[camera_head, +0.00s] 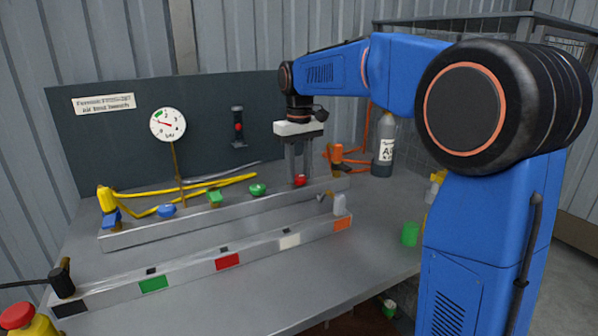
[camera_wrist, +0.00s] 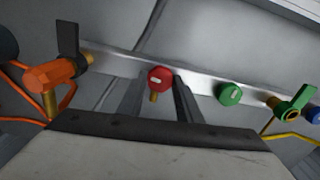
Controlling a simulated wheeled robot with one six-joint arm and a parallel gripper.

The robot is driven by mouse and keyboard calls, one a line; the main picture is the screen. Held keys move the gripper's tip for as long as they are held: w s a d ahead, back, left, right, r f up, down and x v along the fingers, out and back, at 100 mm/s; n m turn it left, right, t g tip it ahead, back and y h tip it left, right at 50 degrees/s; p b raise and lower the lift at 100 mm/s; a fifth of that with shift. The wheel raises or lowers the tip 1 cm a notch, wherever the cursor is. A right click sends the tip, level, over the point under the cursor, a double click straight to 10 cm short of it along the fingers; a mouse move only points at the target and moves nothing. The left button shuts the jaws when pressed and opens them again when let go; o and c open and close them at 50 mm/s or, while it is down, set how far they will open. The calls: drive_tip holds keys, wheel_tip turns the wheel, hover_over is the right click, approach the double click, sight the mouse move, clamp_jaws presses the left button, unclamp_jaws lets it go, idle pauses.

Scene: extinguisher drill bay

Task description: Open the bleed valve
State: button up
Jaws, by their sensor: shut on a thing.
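My gripper (camera_head: 299,177) points down over the grey rail (camera_head: 190,230) on the bench. It is shut on a small red knob (camera_head: 301,181). In the wrist view the red knob (camera_wrist: 160,76) sits between the two fingers, with a white mark on its face and a brass stem below. A green knob (camera_head: 257,190) stands just left of it on the same rail. It shows to the right in the wrist view (camera_wrist: 230,94). No label naming the bleed valve can be read.
A green-handled valve (camera_head: 215,198), a blue knob (camera_head: 166,211) and a yellow valve (camera_head: 107,200) stand further left. An orange valve (camera_wrist: 55,75) is on the other side. A gauge (camera_head: 167,124) stands behind. A strip with coloured labels (camera_head: 190,272) lies in front.

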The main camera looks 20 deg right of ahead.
sight(299, 176)
drive_tip(key=shift+n, duration=1)
drive_tip(key=o, duration=1)
drive_tip(key=shift+o, duration=0.2)
wheel_tip(299, 176, up, 17)
drive_tip(key=shift+r, duration=0.2)
